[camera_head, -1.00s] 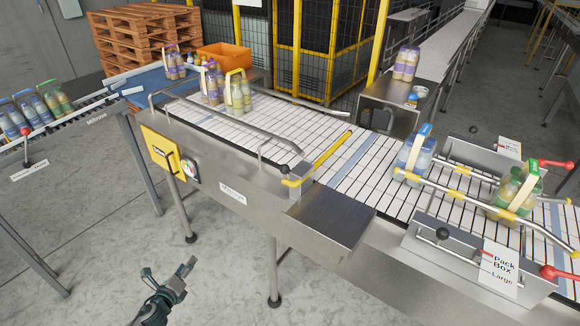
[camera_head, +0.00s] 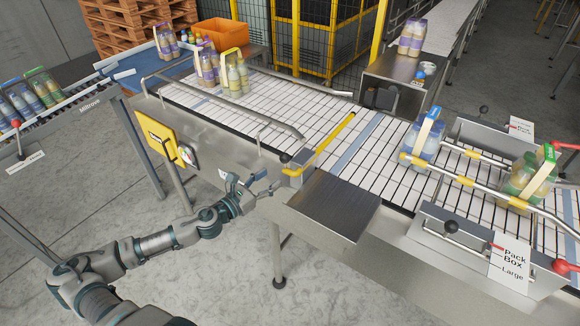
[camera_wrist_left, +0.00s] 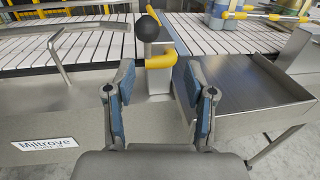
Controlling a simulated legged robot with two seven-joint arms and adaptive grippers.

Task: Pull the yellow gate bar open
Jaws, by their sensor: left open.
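The yellow gate bar (camera_head: 329,141) lies across the white conveyor, with a black ball knob (camera_head: 285,158) at its near end on a metal block. In the left wrist view the yellow bar's bent end (camera_wrist_left: 160,66) and the black knob (camera_wrist_left: 148,28) are straight ahead, beyond the fingertips. My left gripper (camera_head: 254,184) is open and empty, in front of the conveyor's side, a little left of and below the knob. In the left wrist view its fingers (camera_wrist_left: 158,90) stand apart with the bar's end framed between them, not touching. The right gripper is not in view.
A metal side plate (camera_head: 328,205) juts out right of the knob. Curved guide rails (camera_head: 230,103) run along the belt. Bottle packs (camera_head: 422,137) stand on the belt right of the bar, others (camera_head: 235,75) upstream. A yellow panel (camera_head: 163,138) is on the conveyor's side.

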